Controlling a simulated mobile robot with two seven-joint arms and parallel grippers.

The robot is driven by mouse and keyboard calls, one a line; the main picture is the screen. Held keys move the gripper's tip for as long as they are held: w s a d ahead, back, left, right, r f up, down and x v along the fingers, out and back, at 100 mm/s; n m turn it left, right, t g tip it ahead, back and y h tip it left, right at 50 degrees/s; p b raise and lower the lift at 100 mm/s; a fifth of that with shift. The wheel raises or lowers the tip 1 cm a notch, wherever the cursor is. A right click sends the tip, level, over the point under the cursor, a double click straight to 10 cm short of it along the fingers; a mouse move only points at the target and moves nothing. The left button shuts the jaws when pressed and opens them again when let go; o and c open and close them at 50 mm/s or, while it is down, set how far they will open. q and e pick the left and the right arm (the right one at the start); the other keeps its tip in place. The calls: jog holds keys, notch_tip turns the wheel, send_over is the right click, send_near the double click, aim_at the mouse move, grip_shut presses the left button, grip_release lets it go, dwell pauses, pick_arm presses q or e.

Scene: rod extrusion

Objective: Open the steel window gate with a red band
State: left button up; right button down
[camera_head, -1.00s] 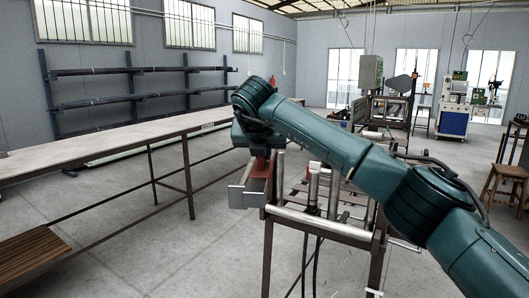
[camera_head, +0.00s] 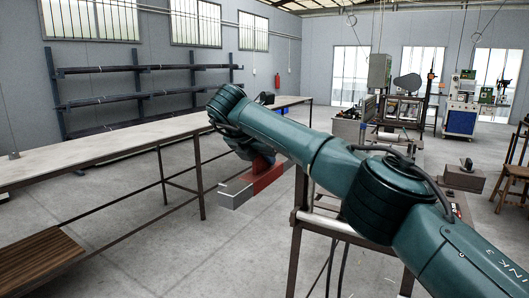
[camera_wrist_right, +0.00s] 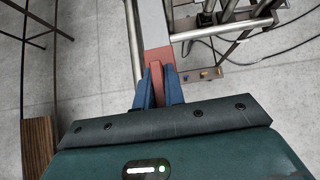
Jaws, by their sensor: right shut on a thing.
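The steel gate is a grey metal bar (camera_head: 236,196) with a red band (camera_head: 266,176). In the head view it stands out to the left of the metal stand, beside the long table. My right gripper (camera_head: 260,158) reaches it from above, mostly hidden behind my arm's wrist. In the right wrist view the blue fingers of the gripper (camera_wrist_right: 159,84) are shut on the red band (camera_wrist_right: 158,62), and the grey bar (camera_wrist_right: 152,24) runs on beyond it. The gate's hinge side is hidden. My left gripper is not in view.
A long pale table (camera_head: 95,145) runs along the left. A wooden slatted bench (camera_head: 35,262) is at lower left. Open floor lies between table and stand.

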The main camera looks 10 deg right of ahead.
jog(key=shift+w+a+r, duration=0.2)
jog(key=shift+w+a, duration=0.05)
jog(key=shift+w, duration=0.05)
jog(key=c, duration=1.5)
grip_release()
jog(key=shift+f, duration=0.15)
jog(key=shift+s, duration=0.15)
jog(key=b+v, duration=0.2)
jog(key=v, duration=1.1)
jog(key=shift+a, duration=0.15)
